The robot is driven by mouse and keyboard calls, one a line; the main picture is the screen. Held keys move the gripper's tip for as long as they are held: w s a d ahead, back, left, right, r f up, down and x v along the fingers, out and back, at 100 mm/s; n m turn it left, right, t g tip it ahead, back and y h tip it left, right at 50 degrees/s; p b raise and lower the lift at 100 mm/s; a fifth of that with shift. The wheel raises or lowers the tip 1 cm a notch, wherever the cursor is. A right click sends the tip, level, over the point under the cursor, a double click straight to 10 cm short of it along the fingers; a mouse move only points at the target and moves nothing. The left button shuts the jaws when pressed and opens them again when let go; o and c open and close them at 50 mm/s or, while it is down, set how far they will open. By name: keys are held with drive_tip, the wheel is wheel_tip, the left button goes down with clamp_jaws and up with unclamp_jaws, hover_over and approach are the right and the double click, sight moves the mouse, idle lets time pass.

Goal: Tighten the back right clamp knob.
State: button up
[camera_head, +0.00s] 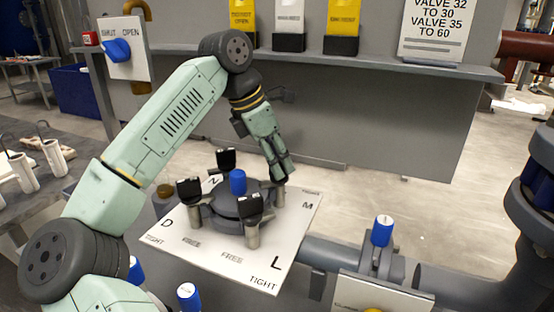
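The filter press (222,208) is a round dark-grey body with a blue cap in its middle, on a white plate (205,258) lettered N, D, L and M. Black clamp knobs show at the back left (226,160), front left (189,190) and front right (250,206). At the back right, near the M, only a grey post (279,197) shows clearly; its knob is hidden by my gripper (281,176). My gripper points down at that spot. Whether its fingers touch or hold the knob cannot be told.
A grey wall with a shelf (400,67) holding signs stands behind the press. A grey pipe with a blue-capped valve (382,231) runs at the right. More blue caps (188,296) stand at the front. A side table (30,205) with white cylinders is at the left.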

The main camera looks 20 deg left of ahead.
drive_tip(key=shift+o, duration=0.4)
drive_tip(key=v, duration=1.2)
